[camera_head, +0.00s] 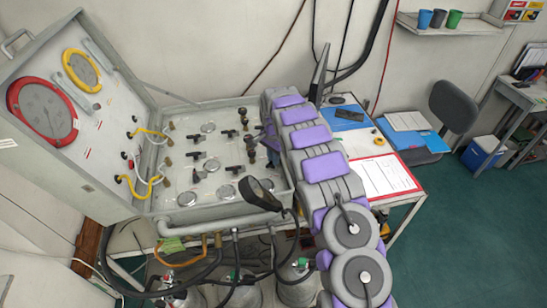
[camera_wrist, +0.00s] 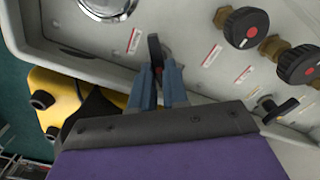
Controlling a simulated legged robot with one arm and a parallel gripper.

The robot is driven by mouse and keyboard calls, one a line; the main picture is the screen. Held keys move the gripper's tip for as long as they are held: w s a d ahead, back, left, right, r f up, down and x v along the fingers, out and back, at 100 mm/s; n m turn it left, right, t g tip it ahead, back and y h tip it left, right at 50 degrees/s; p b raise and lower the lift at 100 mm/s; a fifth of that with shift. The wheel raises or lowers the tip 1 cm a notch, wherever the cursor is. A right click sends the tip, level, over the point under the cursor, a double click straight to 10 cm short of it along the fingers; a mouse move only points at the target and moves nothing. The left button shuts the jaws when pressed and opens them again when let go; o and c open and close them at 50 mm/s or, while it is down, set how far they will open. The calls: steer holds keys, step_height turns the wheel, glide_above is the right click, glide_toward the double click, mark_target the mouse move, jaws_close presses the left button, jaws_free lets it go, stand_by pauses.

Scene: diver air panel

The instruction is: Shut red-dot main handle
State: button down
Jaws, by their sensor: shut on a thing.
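In the wrist view my gripper (camera_wrist: 160,75) is shut on a black lever handle (camera_wrist: 154,48) on the pale panel (camera_wrist: 185,28). The handle's upper end sticks out beyond the fingertips; its lower part is hidden between the fingers. I cannot make out a red dot on it. Two round black knobs with red dots, one upper (camera_wrist: 245,27) and one lower (camera_wrist: 300,66), sit to the right on brass stems. In the head view my gripper (camera_head: 270,145) is at the right side of the open panel case (camera_head: 222,218), partly hidden by my arm.
Another black lever (camera_wrist: 278,109) stands at the lower right in the wrist view. A yellow and black object (camera_wrist: 50,95) lies below the panel edge. Gas cylinders (camera_head: 297,286) stand below.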

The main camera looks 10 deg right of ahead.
steer(key=m, duration=0.3)
steer(key=shift+r+m, duration=0.15)
steer(key=shift+m, duration=1.75)
steer(key=c, duration=1.4)
jaws_free()
step_height(320, 180, up, 17)
steer(key=shift+p, duration=0.4)
